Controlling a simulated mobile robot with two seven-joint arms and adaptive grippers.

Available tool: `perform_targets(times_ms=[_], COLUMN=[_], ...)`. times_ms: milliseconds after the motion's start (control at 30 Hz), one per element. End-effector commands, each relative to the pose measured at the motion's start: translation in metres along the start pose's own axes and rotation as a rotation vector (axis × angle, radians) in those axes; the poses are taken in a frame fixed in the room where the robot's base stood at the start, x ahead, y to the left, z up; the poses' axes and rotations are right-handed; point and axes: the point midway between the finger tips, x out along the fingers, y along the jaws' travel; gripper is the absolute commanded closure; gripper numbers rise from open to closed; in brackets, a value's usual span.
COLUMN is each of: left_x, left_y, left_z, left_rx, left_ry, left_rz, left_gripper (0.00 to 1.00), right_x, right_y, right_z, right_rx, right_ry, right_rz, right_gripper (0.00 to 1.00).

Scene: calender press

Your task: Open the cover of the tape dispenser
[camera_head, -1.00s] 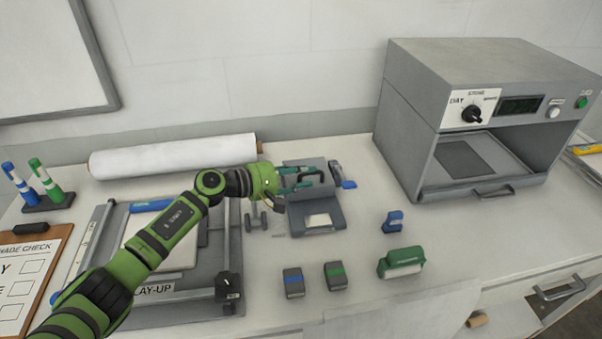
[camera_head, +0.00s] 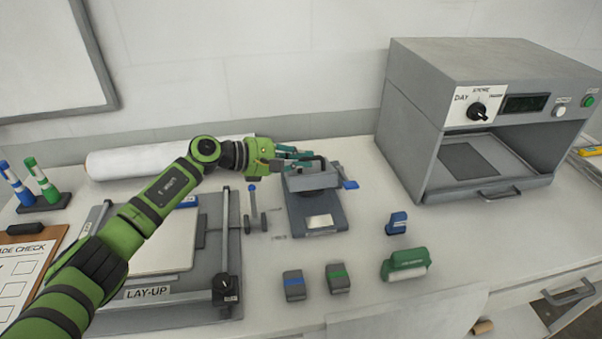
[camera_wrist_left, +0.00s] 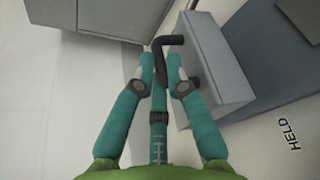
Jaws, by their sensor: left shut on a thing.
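The tape dispenser appears to be the grey device whose base (camera_head: 308,222) carries a pale plate, in the middle of the table. Its grey cover (camera_head: 312,181) shows above the back part of the base, and it also shows as a grey block in the left wrist view (camera_wrist_left: 212,75). How far the cover is raised is hard to tell. My left gripper (camera_head: 312,161) is over the top of the cover. In the left wrist view the gripper (camera_wrist_left: 162,65) is shut on a bent black handle (camera_wrist_left: 168,42) beside the cover. My right gripper is not in view.
A lay-up board (camera_head: 150,297) lies below my left arm. A white roll (camera_head: 120,163) lies behind it. A large grey press (camera_head: 420,130) stands to the right. Two small blocks, a blue item (camera_head: 396,223) and a green roller (camera_head: 404,263) stand in front. Table between them is clear.

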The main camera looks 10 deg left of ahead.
Motion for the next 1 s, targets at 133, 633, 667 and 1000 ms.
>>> perform_targets(times_ms=[133,633,667,1000], left_x=[0.001,-0.001,-0.001,-0.002], left_y=[0.011,0.032,0.032,0.034], left_z=[0.000,0.005,0.005,0.006], left_rx=[-0.090,-0.252,-0.254,-0.254], left_ry=[-0.006,-0.013,-0.013,-0.015], left_rz=[-0.033,-0.092,-0.093,-0.091], left_gripper=[1.00,1.00,1.00,1.00], right_x=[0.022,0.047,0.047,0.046], right_y=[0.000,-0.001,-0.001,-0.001], right_z=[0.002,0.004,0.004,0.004], right_rx=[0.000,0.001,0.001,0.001], right_ry=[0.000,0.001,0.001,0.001], right_rz=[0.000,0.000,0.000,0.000], right_gripper=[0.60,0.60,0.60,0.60])
